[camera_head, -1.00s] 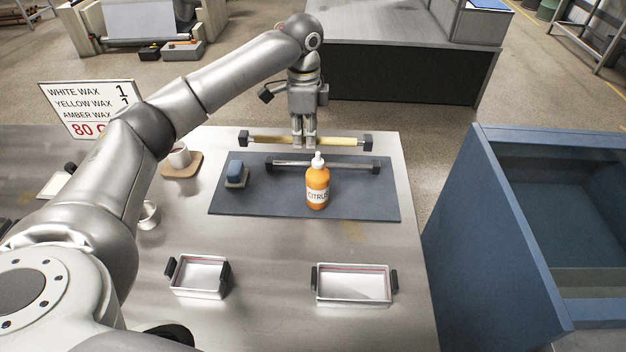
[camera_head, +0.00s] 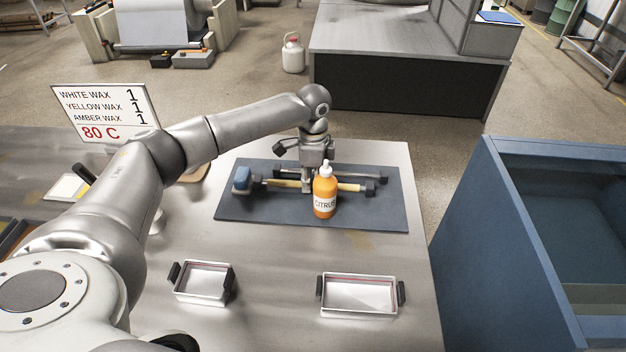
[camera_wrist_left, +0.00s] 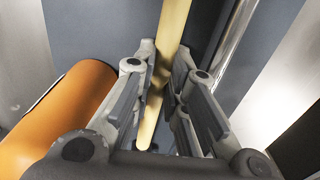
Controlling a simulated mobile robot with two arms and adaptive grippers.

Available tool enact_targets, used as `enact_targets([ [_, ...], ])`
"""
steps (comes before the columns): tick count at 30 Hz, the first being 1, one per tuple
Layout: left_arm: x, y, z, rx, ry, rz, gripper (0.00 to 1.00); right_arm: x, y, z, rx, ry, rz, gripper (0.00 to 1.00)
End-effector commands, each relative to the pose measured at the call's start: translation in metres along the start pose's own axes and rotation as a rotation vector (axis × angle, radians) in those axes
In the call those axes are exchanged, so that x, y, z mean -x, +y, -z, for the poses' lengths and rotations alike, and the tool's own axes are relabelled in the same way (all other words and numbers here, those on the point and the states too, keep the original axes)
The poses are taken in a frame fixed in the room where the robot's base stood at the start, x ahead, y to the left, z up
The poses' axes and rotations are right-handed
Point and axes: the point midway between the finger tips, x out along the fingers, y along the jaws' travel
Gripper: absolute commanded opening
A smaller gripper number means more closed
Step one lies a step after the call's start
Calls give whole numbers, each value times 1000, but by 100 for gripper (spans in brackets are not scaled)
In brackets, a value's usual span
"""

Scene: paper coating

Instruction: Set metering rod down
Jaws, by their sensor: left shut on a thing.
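My right gripper is not in view.
An orange CITRUS bottle (camera_head: 325,192) stands close in front of the rod and gripper, hiding part of both. Two metal trays (camera_head: 203,283) (camera_head: 359,295) stand in front. The mat's front strip is clear.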

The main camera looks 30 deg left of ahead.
Motion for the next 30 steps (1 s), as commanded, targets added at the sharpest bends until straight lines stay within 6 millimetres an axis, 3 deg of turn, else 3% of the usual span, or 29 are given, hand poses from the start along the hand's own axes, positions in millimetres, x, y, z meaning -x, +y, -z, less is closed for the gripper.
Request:
enact_targets([
  [11, -3, 0, 0, 0, 1, 2, 0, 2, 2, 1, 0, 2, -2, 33],
  [12, -4, 0, 0, 0, 1, 2, 16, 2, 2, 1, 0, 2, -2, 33],
  [17, -4, 0, 0, 0, 1, 2, 35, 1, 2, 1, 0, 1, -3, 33],
  [26, -3, -1, 0, 0, 1, 2, 35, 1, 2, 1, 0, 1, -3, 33],
  [30, 7, -1, 0, 0, 2, 2, 35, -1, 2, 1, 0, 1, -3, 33],
])
